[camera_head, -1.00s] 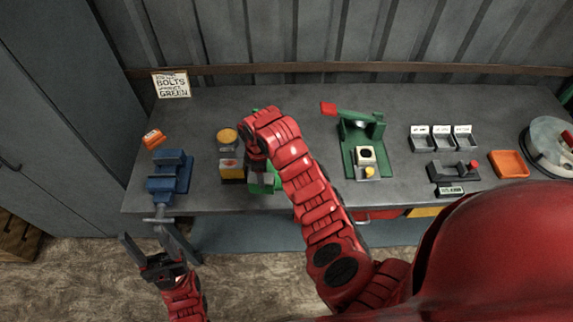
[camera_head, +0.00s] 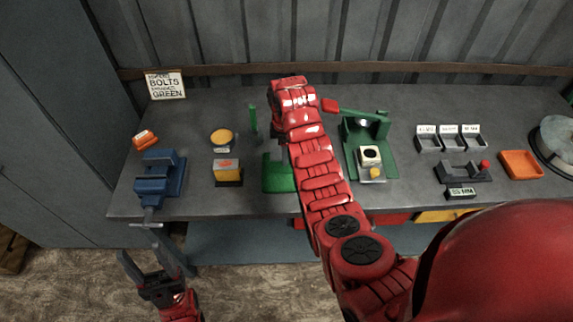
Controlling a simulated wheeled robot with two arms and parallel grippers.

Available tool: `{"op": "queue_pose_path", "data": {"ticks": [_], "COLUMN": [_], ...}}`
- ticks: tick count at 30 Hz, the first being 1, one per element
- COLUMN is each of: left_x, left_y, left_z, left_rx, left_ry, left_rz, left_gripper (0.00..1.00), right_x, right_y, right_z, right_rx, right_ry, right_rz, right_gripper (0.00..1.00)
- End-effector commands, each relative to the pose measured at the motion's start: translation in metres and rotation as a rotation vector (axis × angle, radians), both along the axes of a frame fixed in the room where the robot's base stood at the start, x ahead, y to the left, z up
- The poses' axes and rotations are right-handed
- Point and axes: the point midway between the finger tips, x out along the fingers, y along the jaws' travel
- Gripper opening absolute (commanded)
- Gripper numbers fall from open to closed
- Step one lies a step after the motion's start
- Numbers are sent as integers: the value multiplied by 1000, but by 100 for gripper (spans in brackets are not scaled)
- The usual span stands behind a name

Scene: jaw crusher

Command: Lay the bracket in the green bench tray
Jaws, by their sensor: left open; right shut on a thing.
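My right gripper (camera_head: 277,138) is over the back half of the bench, its jaws largely hidden under my red wrist. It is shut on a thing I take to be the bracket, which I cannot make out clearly. A low green shape (camera_head: 278,178), likely the green bench tray, lies near the front of the bench, partly covered by my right forearm. I cannot see whether anything lies in it. My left gripper (camera_head: 143,256) is open and empty, in front of the bench below the blue vise.
A thin green upright (camera_head: 253,122) stands left of my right wrist. The blue vise (camera_head: 160,178), yellow-black block (camera_head: 228,173) and orange-yellow disc (camera_head: 222,137) are to the left. A green press-like machine (camera_head: 367,140), grey bins (camera_head: 449,140) and an orange tray (camera_head: 521,164) are to the right.

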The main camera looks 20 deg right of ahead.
Motion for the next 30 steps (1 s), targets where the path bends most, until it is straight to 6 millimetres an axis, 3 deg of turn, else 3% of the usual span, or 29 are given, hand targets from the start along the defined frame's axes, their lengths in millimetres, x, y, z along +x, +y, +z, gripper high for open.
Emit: {"op": "queue_pose_path", "data": {"ticks": [7, 10, 14, 27, 28, 30], "left_x": [0, 0, 0, 0, 0, 0], "left_y": [0, 0, 0, 0, 0, 0], "left_z": [-14, 6, 15, 10, 11, 12], "left_rx": [0, 0, 0, 0, 0, 0], "left_ry": [-1, -1, 0, 0, 0, 0], "left_rz": [0, 0, 0, 0, 0, 0], "left_gripper": [58, 58, 58, 58, 58, 58], "right_x": [8, 5, 6, 7, 7, 7], "right_y": [-10, -9, -9, -9, -9, -9], "right_z": [-2, -9, -26, -39, -38, -37], "right_rx": [-2, -2, -2, -2, -2, -2], "right_ry": [-1, 10, 6, 0, 0, 1], "right_rz": [-2, 1, 1, 0, 0, 0], "right_gripper": [0, 0, 0, 0, 55, 68]}}
